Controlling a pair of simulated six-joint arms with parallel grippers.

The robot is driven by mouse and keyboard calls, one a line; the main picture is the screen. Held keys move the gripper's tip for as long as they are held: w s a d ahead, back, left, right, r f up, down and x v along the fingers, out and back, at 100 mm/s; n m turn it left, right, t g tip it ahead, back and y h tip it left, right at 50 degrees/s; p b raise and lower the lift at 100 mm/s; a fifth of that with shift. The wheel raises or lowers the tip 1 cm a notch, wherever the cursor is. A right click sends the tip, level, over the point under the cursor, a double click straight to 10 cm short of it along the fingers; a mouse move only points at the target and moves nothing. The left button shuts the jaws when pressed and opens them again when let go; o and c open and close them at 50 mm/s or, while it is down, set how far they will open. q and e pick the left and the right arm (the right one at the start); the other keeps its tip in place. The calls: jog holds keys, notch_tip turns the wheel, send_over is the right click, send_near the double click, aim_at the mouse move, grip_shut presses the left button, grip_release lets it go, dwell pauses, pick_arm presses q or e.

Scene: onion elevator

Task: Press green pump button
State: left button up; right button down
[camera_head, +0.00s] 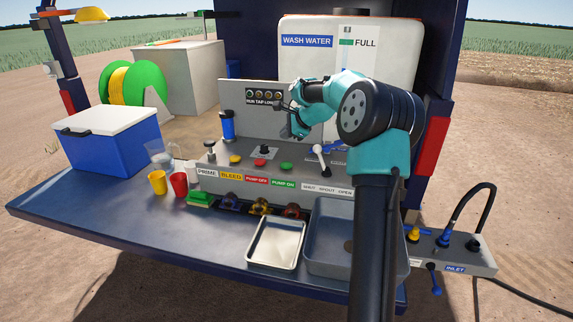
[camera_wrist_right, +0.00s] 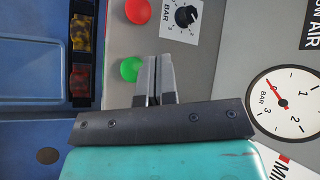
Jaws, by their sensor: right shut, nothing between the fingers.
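The green pump button (camera_head: 286,166) sits on the sloped front of the grey control panel, above the PUMP ON label (camera_head: 284,184). It is a round green cap in the right wrist view (camera_wrist_right: 131,69). My right gripper (camera_head: 287,131) is shut and empty, reaching in from the right above the panel. In the right wrist view its fingertips (camera_wrist_right: 158,58) lie just right of the green button; I cannot tell the gap or any contact. The red PUMP OFF button (camera_head: 261,162) stands beside the green one. My left gripper is not in view.
A lever (camera_head: 321,158) stands right of the green button. A black knob (camera_head: 264,150) and a yellow button (camera_head: 235,160) are to its left. A metal tray (camera_head: 275,263) and grey sink (camera_head: 330,207) lie in front. A gauge (camera_wrist_right: 291,102) shows in the right wrist view.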

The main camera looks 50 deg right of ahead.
aim_at(286, 164)
jog(key=shift+f, duration=4.25)
jog(key=shift+f, duration=0.1)
jog(key=shift+f, duration=0.3)
